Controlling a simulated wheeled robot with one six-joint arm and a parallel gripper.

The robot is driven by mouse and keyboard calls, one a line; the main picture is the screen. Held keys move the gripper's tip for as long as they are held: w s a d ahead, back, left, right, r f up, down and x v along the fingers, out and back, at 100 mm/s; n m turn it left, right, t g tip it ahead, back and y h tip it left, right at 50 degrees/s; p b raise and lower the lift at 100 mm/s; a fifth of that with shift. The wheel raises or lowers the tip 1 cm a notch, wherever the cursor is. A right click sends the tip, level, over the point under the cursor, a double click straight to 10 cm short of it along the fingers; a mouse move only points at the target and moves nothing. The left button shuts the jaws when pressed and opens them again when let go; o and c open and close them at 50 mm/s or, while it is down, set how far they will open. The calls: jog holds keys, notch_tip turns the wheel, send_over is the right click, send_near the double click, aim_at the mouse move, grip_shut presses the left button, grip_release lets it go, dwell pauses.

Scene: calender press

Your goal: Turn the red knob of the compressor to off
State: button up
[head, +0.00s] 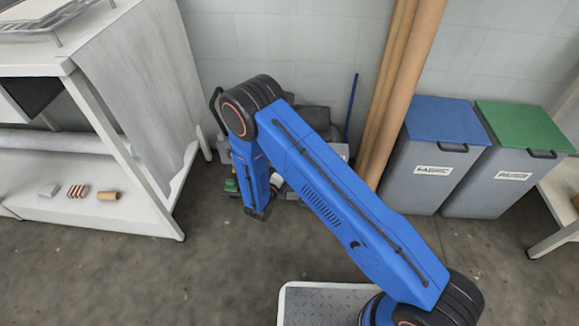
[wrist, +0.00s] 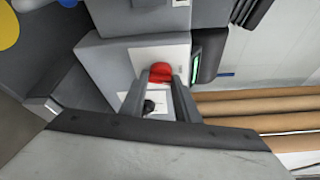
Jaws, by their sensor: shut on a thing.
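In the wrist view the red knob (wrist: 160,71) sits on a white plate (wrist: 158,56) on the grey body of the compressor (wrist: 108,70). My gripper (wrist: 158,84) has one finger on each side of the knob and is shut on it. The knob's outer end shows between the fingertips. I cannot read a mark for its setting. In the head view my blue arm hides the gripper and the knob.
A small black round part (wrist: 148,106) shows between the fingers, and a green-lit panel (wrist: 195,62) is beside the plate. Brown tubes (head: 397,95) lean on the wall. Two grey bins (head: 425,165) stand right; a white bench (head: 90,175) stands left.

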jog(key=shift+f+n+t, duration=0.1)
jog(key=shift+n+t, duration=0.2)
jog(key=shift+n, duration=0.8)
jog(key=shift+a+n, duration=0.1)
jog(key=shift+n, duration=0.2)
jog(key=o, duration=1)
jog(key=shift+o, duration=0.2)
jog(key=v, duration=1.7)
jog(key=shift+s+a+f, duration=0.15)
jog(key=shift+a+f, duration=0.1)
jog(key=shift+f, duration=0.05)
